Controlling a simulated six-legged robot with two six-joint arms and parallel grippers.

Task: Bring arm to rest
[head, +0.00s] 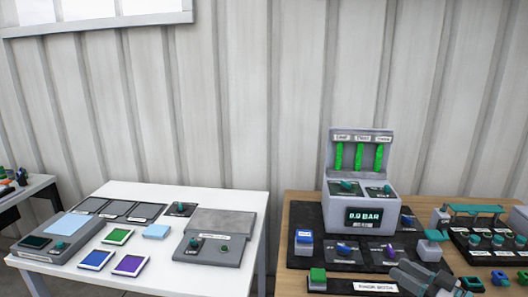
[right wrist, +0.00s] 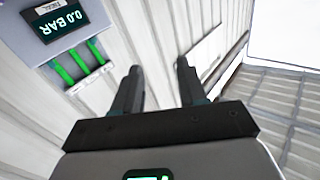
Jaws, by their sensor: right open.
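My right gripper (head: 440,285) is at the bottom right of the head view, in front of the wooden table's equipment. In the right wrist view its two dark fingers (right wrist: 155,88) stand apart with nothing between them. Beyond them are the ribbed wall and floor. The grey pressure unit (head: 362,198) stands on the wooden table, with three green bars and a display reading 0.0 BAR. Its display (right wrist: 62,20) also shows at the upper left of the right wrist view. My left gripper is in neither view.
A white table (head: 215,198) at left holds grey panels and several coloured tiles. The wooden table (head: 300,205) carries a dark board with blue, green and purple parts. A rack with teal parts (head: 485,225) stands at far right. A gap separates the two tables.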

